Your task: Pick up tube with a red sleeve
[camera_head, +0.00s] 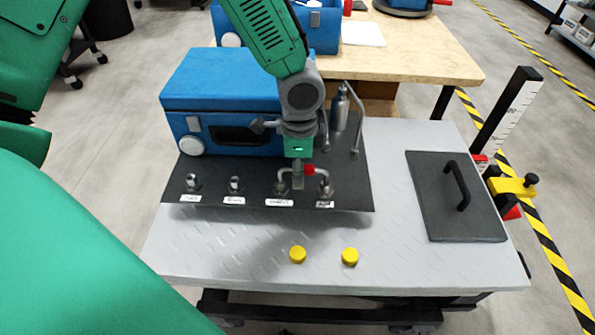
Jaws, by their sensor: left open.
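A bent metal tube with a red sleeve (309,169) sits at the front of the dark panel (340,200), low over the two right-hand fittings. My left gripper (298,176) points straight down at the tube, just left of the red sleeve. It is open, with a grey finger in front of the tube's middle. The finger and the green gripper body hide part of the tube. I cannot tell whether the finger touches it. My right gripper is not in view.
A blue analyser box (222,90) stands behind the fittings. A small metal cylinder with thin pipes (340,110) stands close on the right. Two yellow caps (298,254) lie in front. A dark plate with a handle (450,205) is at right. The left front table is clear.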

